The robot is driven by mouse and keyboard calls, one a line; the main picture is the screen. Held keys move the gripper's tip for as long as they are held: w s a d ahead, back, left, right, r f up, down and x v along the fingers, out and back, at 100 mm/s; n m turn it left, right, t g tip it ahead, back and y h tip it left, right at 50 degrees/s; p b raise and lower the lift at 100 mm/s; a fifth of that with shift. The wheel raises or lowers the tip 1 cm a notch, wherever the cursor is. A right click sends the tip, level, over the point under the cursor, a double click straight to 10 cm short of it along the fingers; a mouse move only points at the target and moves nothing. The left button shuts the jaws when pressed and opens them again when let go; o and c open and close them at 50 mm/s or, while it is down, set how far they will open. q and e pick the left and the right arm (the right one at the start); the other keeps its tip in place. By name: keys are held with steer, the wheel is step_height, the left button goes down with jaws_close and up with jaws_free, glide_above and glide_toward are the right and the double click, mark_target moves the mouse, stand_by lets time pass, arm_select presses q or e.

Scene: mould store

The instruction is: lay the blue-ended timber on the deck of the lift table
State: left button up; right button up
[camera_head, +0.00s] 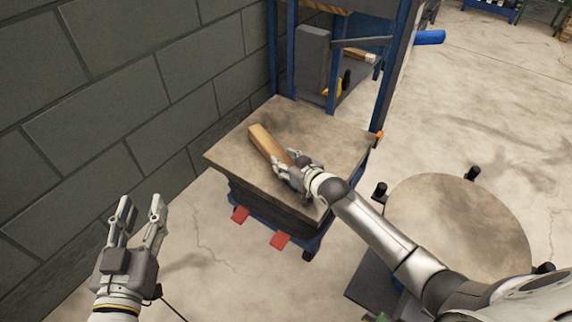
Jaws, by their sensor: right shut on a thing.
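The timber (265,142) is a light wooden bar over the deck of the lift table (232,157), lying slantwise. Its far end is plain wood; its near end is hidden by my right gripper, and I see no blue on it. My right gripper (287,170) is shut on the timber's near part, low over the deck. I cannot tell whether the timber touches the deck. My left gripper (141,207) is open and empty, away from the table at the lower left.
A grey block wall (110,90) runs along the left. A blue-framed rack (335,60) stands behind the lift table, with a blue object (430,37) sticking out at its right. Red pedals (280,240) jut out in front. A round top (455,220) stands at the right.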

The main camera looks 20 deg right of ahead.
arm_select(q)
steer(key=shift+r, duration=0.35)
arm_select(e)
steer(key=shift+f, duration=0.1)
steer(key=o, duration=1.2)
steer(key=shift+f, duration=0.1)
arm_select(q)
steer(key=shift+d+r, duration=0.1)
steer(key=shift+r, duration=0.1)
steer(key=shift+f, duration=0.1)
arm_select(e)
steer(key=shift+s, duration=0.1)
